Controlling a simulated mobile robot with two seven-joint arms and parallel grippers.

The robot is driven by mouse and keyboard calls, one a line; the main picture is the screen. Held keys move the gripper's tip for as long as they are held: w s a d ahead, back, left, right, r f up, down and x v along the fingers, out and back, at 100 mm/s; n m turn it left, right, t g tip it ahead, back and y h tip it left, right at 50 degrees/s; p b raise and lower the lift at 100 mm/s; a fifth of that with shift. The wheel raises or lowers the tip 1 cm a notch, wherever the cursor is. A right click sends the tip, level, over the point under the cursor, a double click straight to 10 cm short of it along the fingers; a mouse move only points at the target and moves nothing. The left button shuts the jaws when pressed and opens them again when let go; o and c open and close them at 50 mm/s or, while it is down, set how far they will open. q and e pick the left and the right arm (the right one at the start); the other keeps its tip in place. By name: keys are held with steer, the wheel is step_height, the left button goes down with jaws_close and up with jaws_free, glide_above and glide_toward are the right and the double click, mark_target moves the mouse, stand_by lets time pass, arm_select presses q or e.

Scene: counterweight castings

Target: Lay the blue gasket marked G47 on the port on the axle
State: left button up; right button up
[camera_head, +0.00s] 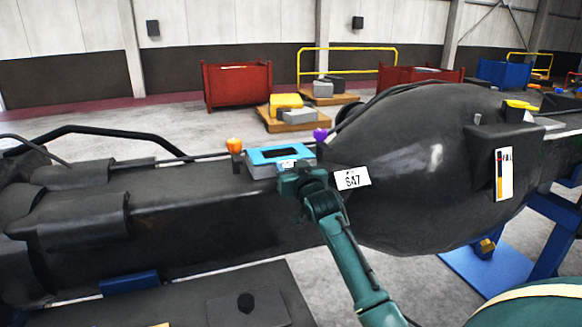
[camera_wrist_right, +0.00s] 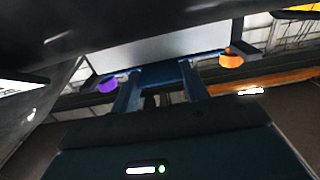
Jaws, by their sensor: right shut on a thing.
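The blue gasket (camera_head: 262,154) is a rectangular frame with a dark opening and a small white label too small to read. It lies flat at a pale grey block, the port (camera_head: 262,171), on top of the dark axle (camera_head: 190,207). I cannot tell whether it touches the port all around. My right gripper (camera_head: 289,172) is shut on the gasket's near edge. In the right wrist view my right gripper (camera_wrist_right: 160,92) has its two fingers at the blue gasket (camera_wrist_right: 160,74). My left gripper is not in view.
An orange knob (camera_head: 234,146) stands left of the port and a purple knob (camera_head: 320,135) right of it. A white tag reading S47 (camera_head: 352,178) is on the axle's bulge (camera_head: 420,150). A black bent bar (camera_head: 95,130) runs behind the axle at left. Red bins (camera_head: 237,86) stand farther back.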

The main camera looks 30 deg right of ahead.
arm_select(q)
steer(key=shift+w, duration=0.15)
arm_select(e)
steer(key=shift+f, duration=0.25)
steer(key=o, duration=1)
steer(key=shift+o, duration=0.2)
steer(key=shift+s, duration=0.1)
arm_select(q)
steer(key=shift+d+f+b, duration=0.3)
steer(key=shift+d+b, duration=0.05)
steer(key=shift+b, duration=0.65)
arm_select(e)
steer(key=v, duration=1.3)
steer(key=shift+s, duration=0.1)
